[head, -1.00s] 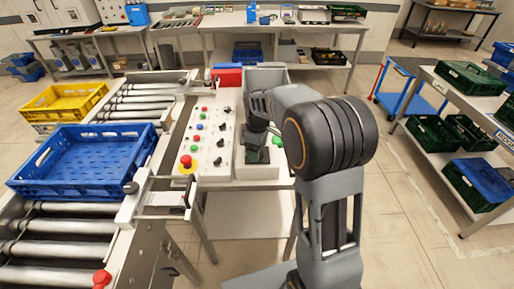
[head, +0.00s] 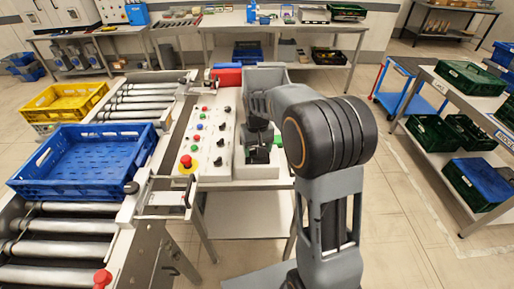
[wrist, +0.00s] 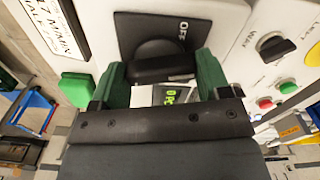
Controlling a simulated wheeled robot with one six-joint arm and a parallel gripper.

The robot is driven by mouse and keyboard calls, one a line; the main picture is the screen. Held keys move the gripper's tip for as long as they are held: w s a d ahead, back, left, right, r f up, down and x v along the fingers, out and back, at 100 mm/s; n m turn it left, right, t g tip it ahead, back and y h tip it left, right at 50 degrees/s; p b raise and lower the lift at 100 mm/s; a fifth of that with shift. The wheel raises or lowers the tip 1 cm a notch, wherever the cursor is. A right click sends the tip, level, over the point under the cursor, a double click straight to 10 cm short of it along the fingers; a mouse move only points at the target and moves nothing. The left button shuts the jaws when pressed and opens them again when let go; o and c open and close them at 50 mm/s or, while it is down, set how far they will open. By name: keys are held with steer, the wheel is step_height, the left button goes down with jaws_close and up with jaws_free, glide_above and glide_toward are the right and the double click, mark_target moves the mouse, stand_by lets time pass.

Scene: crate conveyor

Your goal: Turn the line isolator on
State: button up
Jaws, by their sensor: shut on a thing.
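The line isolator (wrist: 155,48) is a black rotary knob on a black plate marked OFF, filling the upper middle of the wrist view. Its bar handle lies nearly level in that view, between the green-padded fingers of my gripper (wrist: 165,76). My gripper is shut on the handle. In the head view my gripper (head: 262,150) is over the white isolator box (head: 256,173), and the arm hides most of the knob there. Part of a label with green characters (wrist: 172,95) shows between the fingers.
Left of the box is a sloped panel (head: 207,150) with coloured buttons, black knobs and a red mushroom button (head: 186,162). A roller conveyor with a blue crate (head: 85,158) and a yellow crate (head: 64,100) lies further left.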

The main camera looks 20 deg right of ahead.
steer(key=shift+m, duration=1.3)
steer(key=shift+r+m, duration=0.1)
steer(key=shift+m, duration=0.2)
steer(key=o, duration=0.9)
step_height(320, 180, up, 14)
steer(key=shift+f, duration=0.15)
